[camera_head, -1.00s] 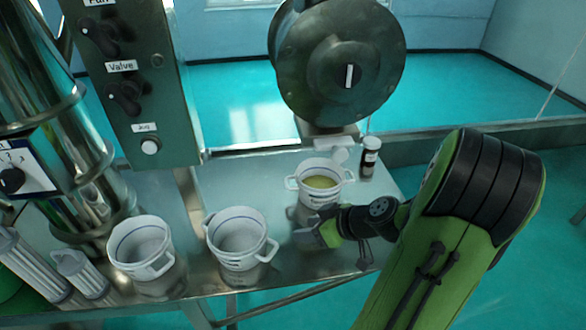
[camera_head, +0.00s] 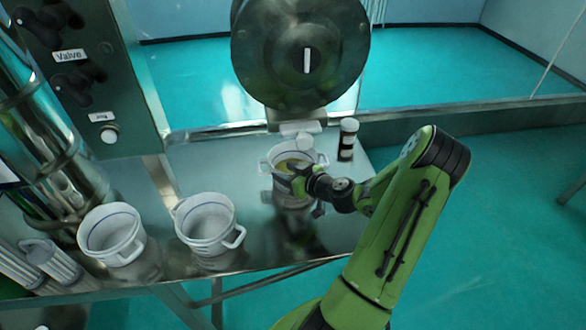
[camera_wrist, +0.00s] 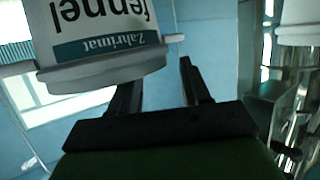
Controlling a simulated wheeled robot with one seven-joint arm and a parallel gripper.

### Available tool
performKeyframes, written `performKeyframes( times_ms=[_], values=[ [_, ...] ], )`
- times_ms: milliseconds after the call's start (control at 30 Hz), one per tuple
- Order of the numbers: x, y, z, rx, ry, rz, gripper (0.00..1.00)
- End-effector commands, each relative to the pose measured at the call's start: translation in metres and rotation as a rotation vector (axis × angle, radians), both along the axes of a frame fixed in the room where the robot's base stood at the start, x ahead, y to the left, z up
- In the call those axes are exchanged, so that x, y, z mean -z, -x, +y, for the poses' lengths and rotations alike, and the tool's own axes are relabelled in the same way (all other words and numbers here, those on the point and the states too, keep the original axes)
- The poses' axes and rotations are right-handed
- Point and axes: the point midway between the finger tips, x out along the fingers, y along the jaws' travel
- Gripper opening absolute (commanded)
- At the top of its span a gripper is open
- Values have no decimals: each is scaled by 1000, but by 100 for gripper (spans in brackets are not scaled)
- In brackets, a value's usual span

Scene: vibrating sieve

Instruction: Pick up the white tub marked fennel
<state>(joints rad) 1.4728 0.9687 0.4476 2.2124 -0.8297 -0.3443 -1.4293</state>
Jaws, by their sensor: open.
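The white tub marked fennel (camera_wrist: 100,22) shows upside down in the wrist view at the upper left, its label reading "Zahrimar fennel".
Two empty white tubs (camera_head: 111,235) (camera_head: 208,224) stand at the table's front left. A small dark bottle with a white cap (camera_head: 348,138) stands right of the fennel tub. The round drum (camera_head: 300,55) hangs just above. The control box (camera_head: 85,75) is at left.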

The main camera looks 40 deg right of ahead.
Motion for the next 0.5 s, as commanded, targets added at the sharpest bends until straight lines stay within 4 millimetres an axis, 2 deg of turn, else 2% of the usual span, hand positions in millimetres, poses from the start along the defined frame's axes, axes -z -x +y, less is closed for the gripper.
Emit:
performKeyframes(
  times_ms=[33,133,367,500],
  values=[
    [1,-11,1,-3,0,-2,47],
    [6,-24,0,-2,-1,-2,47],
    [10,-28,0,0,0,0,47],
    [10,-27,0,0,0,0,28]
  ],
)
